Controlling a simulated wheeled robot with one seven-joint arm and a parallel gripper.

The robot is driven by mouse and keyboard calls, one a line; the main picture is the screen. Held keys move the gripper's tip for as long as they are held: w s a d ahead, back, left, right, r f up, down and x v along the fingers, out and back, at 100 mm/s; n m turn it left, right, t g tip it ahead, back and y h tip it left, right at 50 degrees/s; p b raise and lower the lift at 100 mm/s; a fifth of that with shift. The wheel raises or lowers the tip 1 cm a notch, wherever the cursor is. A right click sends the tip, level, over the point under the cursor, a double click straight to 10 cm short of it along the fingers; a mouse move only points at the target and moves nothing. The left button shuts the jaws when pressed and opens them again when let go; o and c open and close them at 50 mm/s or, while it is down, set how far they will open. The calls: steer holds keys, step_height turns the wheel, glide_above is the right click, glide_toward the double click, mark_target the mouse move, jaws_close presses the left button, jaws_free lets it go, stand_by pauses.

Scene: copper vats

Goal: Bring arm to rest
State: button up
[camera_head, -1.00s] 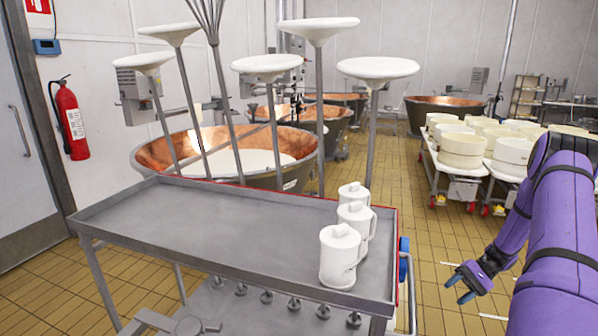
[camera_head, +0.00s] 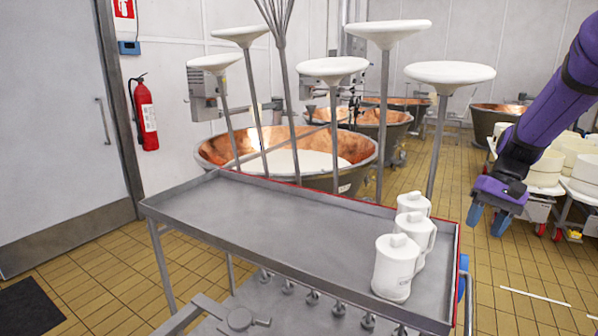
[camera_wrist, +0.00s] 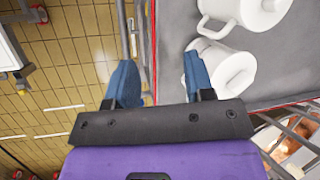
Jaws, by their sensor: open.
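My gripper (camera_head: 487,220) hangs at the right in the head view, on my purple arm, with its blue fingers pointing down. It is open and empty, to the right of the metal cart (camera_head: 270,225) and beside its right end. In the wrist view the two blue fingers of my gripper (camera_wrist: 161,82) are spread apart, with the cart's edge between them. Several white lidded jugs (camera_head: 396,268) stand in a row at the cart's right end. Two of the jugs (camera_wrist: 228,70) show in the wrist view, next to the right finger.
A copper vat (camera_head: 215,150) with white contents stands behind the cart. Several white disc-topped poles (camera_head: 450,75) rise behind the cart's far edge. White round moulds (camera_head: 545,170) sit on trolleys at the right. Tiled floor (camera_head: 535,270) right of the cart is clear.

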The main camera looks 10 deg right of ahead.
steer(key=s+a+r+n+t+h, duration=0.2)
steer(key=s+a+r+t+h, duration=0.1)
steer(key=s+a+r, duration=0.55)
steer(key=s+a+r+n+t+h, duration=0.1)
steer(key=s+a+r+t, duration=0.3)
steer(key=s+a, duration=0.4)
steer(key=s+n, duration=0.1)
steer(key=s, duration=0.2)
steer(key=shift+s+a+r+n, duration=0.15)
steer(key=shift+s+a+n, duration=0.1)
steer(key=shift+n, duration=0.15)
